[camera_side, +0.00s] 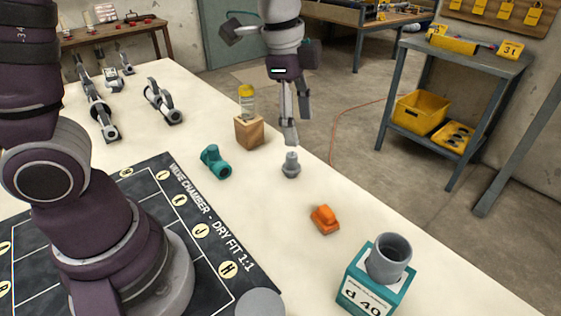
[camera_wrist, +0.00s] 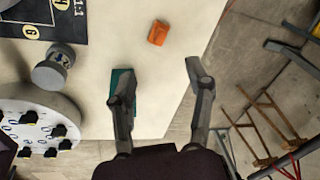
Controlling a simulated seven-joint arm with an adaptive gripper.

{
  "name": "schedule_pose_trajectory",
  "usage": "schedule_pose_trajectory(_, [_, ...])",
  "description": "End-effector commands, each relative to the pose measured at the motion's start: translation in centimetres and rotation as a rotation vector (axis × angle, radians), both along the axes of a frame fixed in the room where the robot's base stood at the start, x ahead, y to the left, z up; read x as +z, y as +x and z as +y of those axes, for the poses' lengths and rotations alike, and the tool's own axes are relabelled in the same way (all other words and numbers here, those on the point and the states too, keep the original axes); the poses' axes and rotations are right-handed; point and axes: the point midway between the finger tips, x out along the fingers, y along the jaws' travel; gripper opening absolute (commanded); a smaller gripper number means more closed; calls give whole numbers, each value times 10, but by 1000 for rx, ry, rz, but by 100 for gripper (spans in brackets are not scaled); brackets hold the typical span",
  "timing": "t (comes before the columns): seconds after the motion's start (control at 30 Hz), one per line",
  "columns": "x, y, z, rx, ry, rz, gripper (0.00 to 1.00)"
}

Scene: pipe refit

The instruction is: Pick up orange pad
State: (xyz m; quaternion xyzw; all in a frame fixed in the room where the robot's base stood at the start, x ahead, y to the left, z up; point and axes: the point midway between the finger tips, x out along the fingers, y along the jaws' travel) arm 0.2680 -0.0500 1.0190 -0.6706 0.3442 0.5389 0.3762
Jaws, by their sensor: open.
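The orange pad (camera_side: 324,219) lies on the cream table top near its right edge, between a grey fitting and a teal box. It also shows in the wrist view (camera_wrist: 157,33), near the top middle, beyond my fingertips and apart from them. My gripper (camera_side: 297,125) is open and empty, pointing down above the table's far edge in the side view. In the wrist view my gripper (camera_wrist: 160,82) has its two fingers well apart, with bare table between them. The pad is fully visible in both views.
A teal box (camera_side: 362,288) holding a grey pipe stands near the pad. A grey fitting (camera_side: 291,166), a teal fitting (camera_side: 215,162) and a wooden block (camera_side: 249,133) with a yellow-topped jar stand farther back. Bare table surrounds the pad.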

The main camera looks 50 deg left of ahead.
Motion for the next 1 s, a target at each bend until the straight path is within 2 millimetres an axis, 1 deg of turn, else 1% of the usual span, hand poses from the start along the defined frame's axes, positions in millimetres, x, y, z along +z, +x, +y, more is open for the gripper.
schedule_pose_trajectory(0.03, [-16,13,-10,-142,32,43,52])
schedule_pose_trajectory(0.1, [-36,26,-21,-336,67,86,52])
schedule_pose_trajectory(0.2, [-61,37,-33,-545,99,130,52])
schedule_pose_trajectory(0.3, [-75,41,-40,-660,113,152,52])
schedule_pose_trajectory(0.37, [-83,42,-41,-689,117,160,52])
schedule_pose_trajectory(0.5, [-111,41,-41,-697,118,164,52])
schedule_pose_trajectory(0.67, [-133,42,-41,-694,118,160,52])
schedule_pose_trajectory(0.83, [-166,41,-40,-693,117,162,52])
schedule_pose_trajectory(0.9, [-176,41,-40,-693,117,160,52])
schedule_pose_trajectory(1.0, [-182,42,-40,-693,119,157,52])
